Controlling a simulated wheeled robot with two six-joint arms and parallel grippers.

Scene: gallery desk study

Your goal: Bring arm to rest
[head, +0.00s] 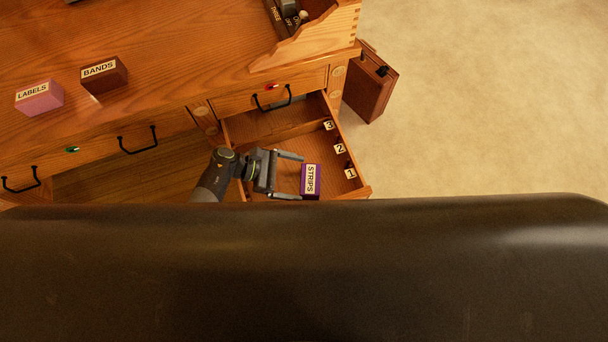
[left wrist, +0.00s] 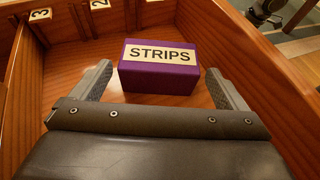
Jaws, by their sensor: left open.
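My left gripper (head: 289,175) is open over the pulled-out drawer (head: 262,123) of the wooden desk. A purple box labelled STRIPS (head: 311,180) sits in the drawer near its front. In the left wrist view the STRIPS box (left wrist: 158,80) lies just beyond and between the open fingers (left wrist: 158,90), and I see no grip on it. My right gripper does not show in either view.
Number tags 3, 2 and 1 (head: 340,148) line the drawer's side. A pink LABELS box (head: 39,97) and a brown BANDS box (head: 104,76) stand on the desk top (head: 160,55). A brown case (head: 370,86) stands right of the desk. Floor (head: 490,110) at right is clear.

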